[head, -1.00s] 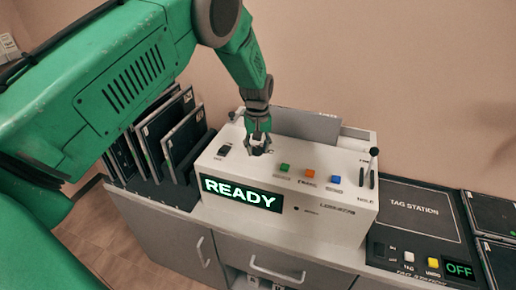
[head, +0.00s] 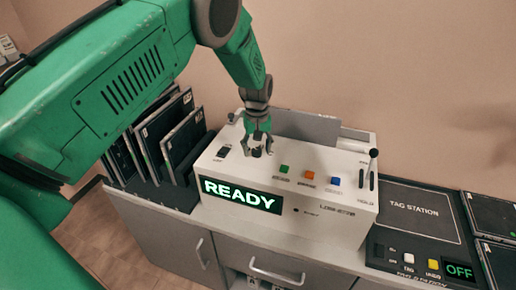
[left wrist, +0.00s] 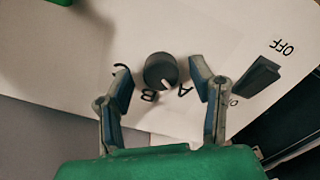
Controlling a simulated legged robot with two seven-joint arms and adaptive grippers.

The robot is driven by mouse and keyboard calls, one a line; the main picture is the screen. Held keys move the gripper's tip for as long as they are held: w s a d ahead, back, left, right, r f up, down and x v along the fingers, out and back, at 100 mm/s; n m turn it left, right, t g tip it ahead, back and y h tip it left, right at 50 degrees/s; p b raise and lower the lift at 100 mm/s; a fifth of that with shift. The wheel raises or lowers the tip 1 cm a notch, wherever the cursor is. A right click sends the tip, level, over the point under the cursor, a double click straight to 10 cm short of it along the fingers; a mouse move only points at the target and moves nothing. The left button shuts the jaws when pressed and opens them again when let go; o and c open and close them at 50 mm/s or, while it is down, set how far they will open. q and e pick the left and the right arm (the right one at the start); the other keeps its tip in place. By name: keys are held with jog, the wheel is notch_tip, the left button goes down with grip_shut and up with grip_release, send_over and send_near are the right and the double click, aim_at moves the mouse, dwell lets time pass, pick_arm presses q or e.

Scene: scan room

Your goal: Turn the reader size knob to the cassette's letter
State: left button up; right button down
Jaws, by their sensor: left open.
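The reader (head: 330,208) is a white box with a lit READY display (head: 241,194). Its dark round size knob (head: 257,152) also shows in the left wrist view (left wrist: 158,69). The letters A, B and C stand around the knob; its white pointer mark lies between A (left wrist: 185,90) and B (left wrist: 148,96). My left gripper (head: 257,146) is open over the knob, one finger on each side; in the left wrist view (left wrist: 160,78) both fingers look apart from it. Several dark cassettes (head: 185,146) stand in a rack; their letters are too small to read.
Green (head: 284,169), orange (head: 309,174) and blue (head: 336,181) buttons sit right of the knob, then a lever (head: 373,160). A black switch (head: 223,151) is to its left. A grey panel (head: 307,124) stands behind. The tag station (head: 415,213) at right reads OFF.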

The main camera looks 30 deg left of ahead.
aim_at(257, 149)
pick_arm(q)
notch_tip(257, 149, up, 12)
dwell(0.4)
jog(key=shift+w+f, duration=0.1)
dwell(0.3)
